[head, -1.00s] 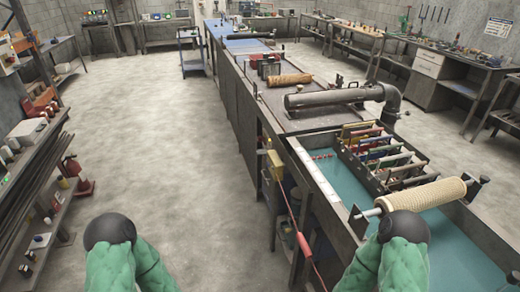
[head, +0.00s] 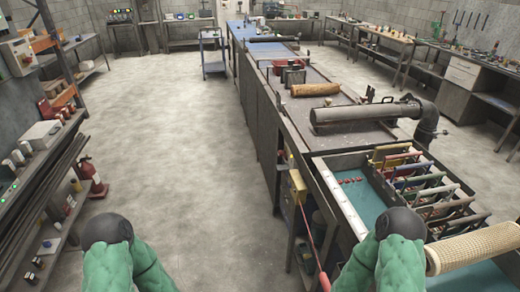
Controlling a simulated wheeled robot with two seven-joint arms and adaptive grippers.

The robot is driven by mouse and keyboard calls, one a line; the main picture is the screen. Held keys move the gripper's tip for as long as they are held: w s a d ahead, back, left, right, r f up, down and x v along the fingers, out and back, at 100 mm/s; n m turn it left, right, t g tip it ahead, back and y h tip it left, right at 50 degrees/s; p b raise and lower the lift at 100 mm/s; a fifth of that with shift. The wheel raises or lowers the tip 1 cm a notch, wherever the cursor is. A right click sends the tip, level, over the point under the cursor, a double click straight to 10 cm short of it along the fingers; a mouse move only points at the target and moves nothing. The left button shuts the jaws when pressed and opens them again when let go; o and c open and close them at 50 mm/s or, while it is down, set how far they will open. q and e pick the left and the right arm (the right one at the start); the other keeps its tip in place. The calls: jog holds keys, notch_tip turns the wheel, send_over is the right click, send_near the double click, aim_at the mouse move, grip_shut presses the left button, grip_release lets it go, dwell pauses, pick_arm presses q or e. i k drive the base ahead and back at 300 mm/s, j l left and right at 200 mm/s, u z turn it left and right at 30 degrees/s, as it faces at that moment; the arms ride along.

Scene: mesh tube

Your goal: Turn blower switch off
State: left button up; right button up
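I cannot clearly make out a switch labelled for the blower. A small yellow box (head: 298,187) is fixed to the left side of the long workbench (head: 262,128), with a red rod or cable running down from it. A grey box with a red button (head: 17,56) is at the far upper left. A thick grey pipe (head: 365,113) lies on the bench and bends down at its right end. My two green arms show at the bottom, left and right, with dark rounded ends. No gripper fingers show in the head view.
A blue-green water tank (head: 361,197) with a rack of coloured frames (head: 420,185) and a mesh roll (head: 475,247) are at the right. Left shelving (head: 40,185) and a red fire extinguisher (head: 94,178) border a wide clear floor (head: 190,150).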

aim_at(281, 154)
jog(key=i+j+u, duration=0.35)
jog(key=i, duration=0.55)
jog(key=i+j+u, duration=0.1)
jog(key=i+u, duration=0.25)
jog(key=i, duration=0.55)
